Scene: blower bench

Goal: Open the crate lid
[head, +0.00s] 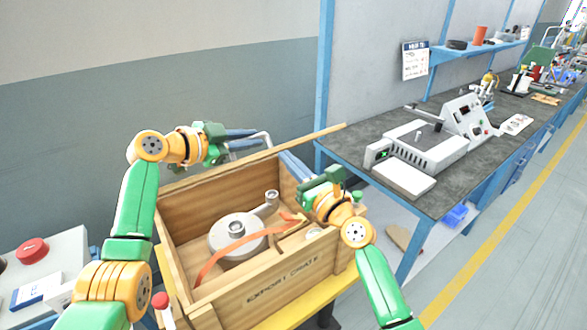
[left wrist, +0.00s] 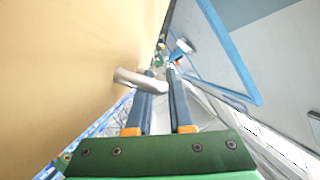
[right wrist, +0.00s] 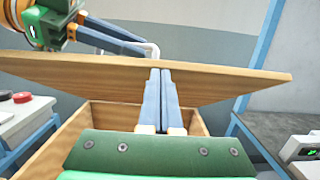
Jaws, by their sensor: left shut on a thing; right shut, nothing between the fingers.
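The wooden export crate (head: 282,285) is open at the top. Its lid (head: 255,160) is raised at the back, seen nearly edge-on; its broad face fills the left of the left wrist view (left wrist: 70,60). My left gripper (head: 262,135) is behind the lid, shut on the pale lid handle (left wrist: 140,80). My right gripper (head: 283,157) is shut and empty over the crate's right side. In the right wrist view its fingertips (right wrist: 160,72) overlap the lid's face (right wrist: 90,75); I cannot tell whether they touch it.
A grey round blower (head: 235,236) with an orange strap (head: 228,252) lies in the crate. A workbench (head: 350,145) with a grey instrument (head: 430,145) stands at the right. A box with a red button (head: 32,250) is at the left. A wall is behind the crate.

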